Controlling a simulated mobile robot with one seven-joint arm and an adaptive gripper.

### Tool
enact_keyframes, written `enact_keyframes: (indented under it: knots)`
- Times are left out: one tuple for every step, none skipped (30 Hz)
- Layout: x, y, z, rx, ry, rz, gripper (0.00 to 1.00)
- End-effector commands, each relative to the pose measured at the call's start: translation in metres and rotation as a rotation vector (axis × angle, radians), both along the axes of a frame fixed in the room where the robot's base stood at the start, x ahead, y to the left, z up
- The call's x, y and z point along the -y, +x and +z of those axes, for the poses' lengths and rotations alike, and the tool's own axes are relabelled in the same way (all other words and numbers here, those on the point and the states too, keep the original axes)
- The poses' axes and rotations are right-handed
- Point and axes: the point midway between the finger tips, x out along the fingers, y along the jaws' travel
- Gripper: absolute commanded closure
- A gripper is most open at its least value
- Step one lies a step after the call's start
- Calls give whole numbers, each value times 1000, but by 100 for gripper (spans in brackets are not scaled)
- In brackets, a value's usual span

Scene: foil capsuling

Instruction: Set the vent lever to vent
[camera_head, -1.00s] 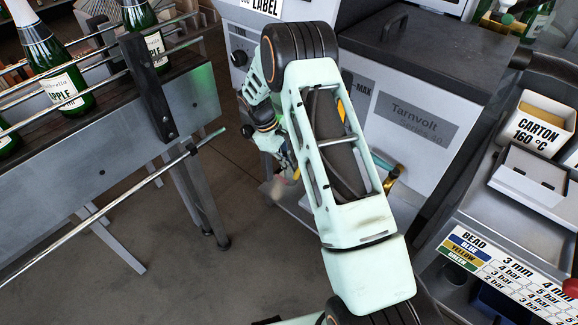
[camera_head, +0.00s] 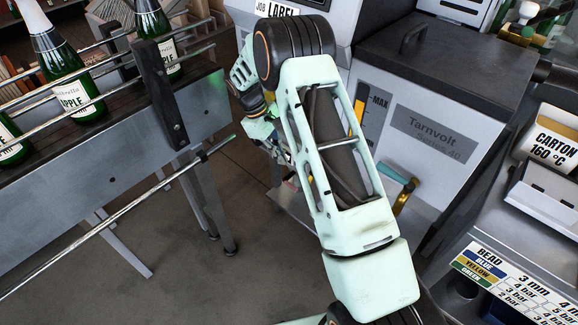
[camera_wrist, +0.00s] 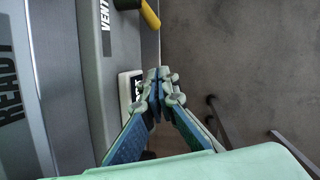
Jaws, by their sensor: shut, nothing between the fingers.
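In the wrist view my gripper (camera_wrist: 158,85) is shut and empty, its fingertips close together beside the grey machine panel. A yellow-ended lever with a dark base (camera_wrist: 149,14) juts from the panel at the top of that view, apart from and beyond the fingertips. A label reading VENT (camera_wrist: 105,25) is on the panel left of the lever. A second label (camera_wrist: 127,92), partly hidden by the fingers, lies just left of the fingertips.
The Tarnvolt cabinet (camera_head: 432,133) stands behind my arm, with a teal-handled brass fitting (camera_head: 402,190) low on its front. A bottle conveyor (camera_head: 75,185) with a long rod (camera_head: 120,215) stands at left. Open floor (camera_wrist: 240,70) lies right of the fingers in the wrist view.

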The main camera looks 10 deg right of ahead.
Motion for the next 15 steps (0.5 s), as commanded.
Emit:
enact_keyframes:
  knots:
    - [-5,4,9,3,1,2,100]
    - [-8,6,14,1,1,2,100]
    - [-11,7,19,1,1,2,100]
    - [-13,9,23,0,1,2,100]
    - [-15,10,26,0,1,1,100]
    - [-17,11,30,0,1,1,100]
    - [-18,12,32,-1,1,1,100]
    - [-19,13,34,-1,1,1,100]
    - [-20,13,36,-1,1,1,100]
    - [-20,14,37,-1,1,1,100]
    - [-21,14,38,-1,1,1,100]
    - [-21,14,39,-1,1,1,100]
    - [-21,14,39,-2,1,0,100]
    - [-21,14,39,-2,1,0,100]
    - [-21,14,39,-2,1,0,100]
